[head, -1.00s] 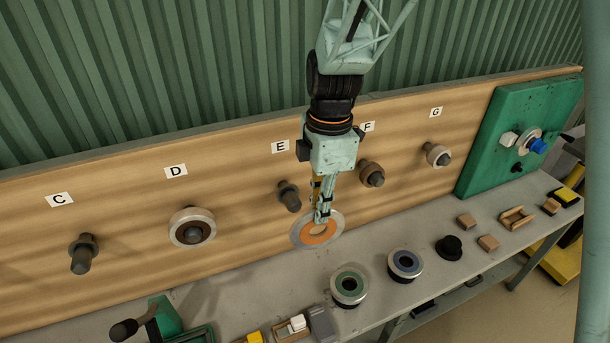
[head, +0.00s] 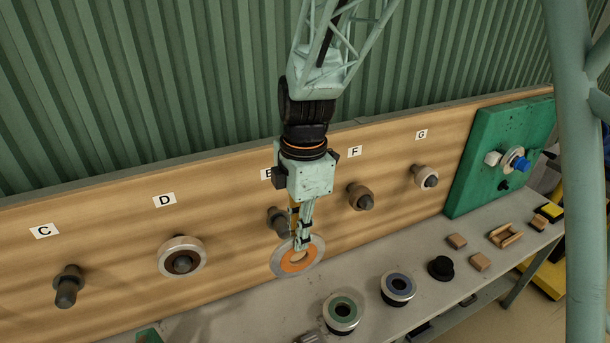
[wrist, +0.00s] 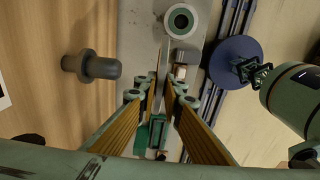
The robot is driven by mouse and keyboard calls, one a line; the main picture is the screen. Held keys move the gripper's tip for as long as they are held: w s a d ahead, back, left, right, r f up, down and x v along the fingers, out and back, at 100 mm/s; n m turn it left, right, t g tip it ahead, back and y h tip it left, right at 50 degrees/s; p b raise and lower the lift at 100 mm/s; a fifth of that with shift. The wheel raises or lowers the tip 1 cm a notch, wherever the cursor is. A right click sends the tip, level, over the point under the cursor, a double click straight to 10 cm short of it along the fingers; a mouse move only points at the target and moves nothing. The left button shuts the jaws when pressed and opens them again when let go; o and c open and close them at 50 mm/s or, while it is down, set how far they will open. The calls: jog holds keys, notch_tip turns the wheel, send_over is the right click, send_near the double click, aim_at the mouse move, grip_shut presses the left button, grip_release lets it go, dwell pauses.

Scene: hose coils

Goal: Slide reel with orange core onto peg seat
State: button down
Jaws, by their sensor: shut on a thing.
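The reel with the orange core (head: 288,266) is a flat disc with a grey rim, its face towards the head camera. My gripper (head: 303,246) is shut on it at its upper part and holds it in front of the board, above the bench. Dark peg E (head: 277,217) is just above and left of the reel in the head view, partly hidden by my gripper. The reel is not on the peg. In the wrist view a dark peg (wrist: 92,67) juts from the board, left of my fingers (wrist: 160,92); the held reel is hard to make out there.
Peg C (head: 66,290) is bare. Peg D carries a brown-cored reel (head: 160,258). Stepped pegs F (head: 360,197) and G (head: 426,177) stand right. Green-cored (head: 341,327) and blue-cored (head: 397,301) reels lie on the bench (head: 372,272). A green panel (head: 470,170) is at the right.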

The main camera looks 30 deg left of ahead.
jog(key=shift+a+r, duration=0.15)
jog(key=shift+w+a, duration=0.55)
jog(key=shift+a, duration=0.1)
jog(key=shift+w+a, duration=0.15)
jog(key=shift+a, duration=0.05)
jog(key=shift+w+a+p, duration=0.2)
jog(key=shift+a+p, duration=0.1)
jog(key=shift+w+a, duration=0.2)
jog(key=shift+a, duration=0.05)
jog(key=shift+w+a, duration=0.2)
jog(key=shift+a, duration=0.1)
jog(key=shift+w+a+p, duration=0.15)
jog(key=shift+w+a, duration=0.5)
jog(key=shift+a, duration=0.3)
jog(key=shift+w+a+p, duration=0.1)
jog(key=shift+w+a, duration=0.6)
jog(key=shift+a, duration=0.3)
jog(key=shift+w+a+p, duration=0.15)
jog(key=shift+w+a, duration=0.5)
jog(key=shift+a, duration=0.3)
dwell(3.3)
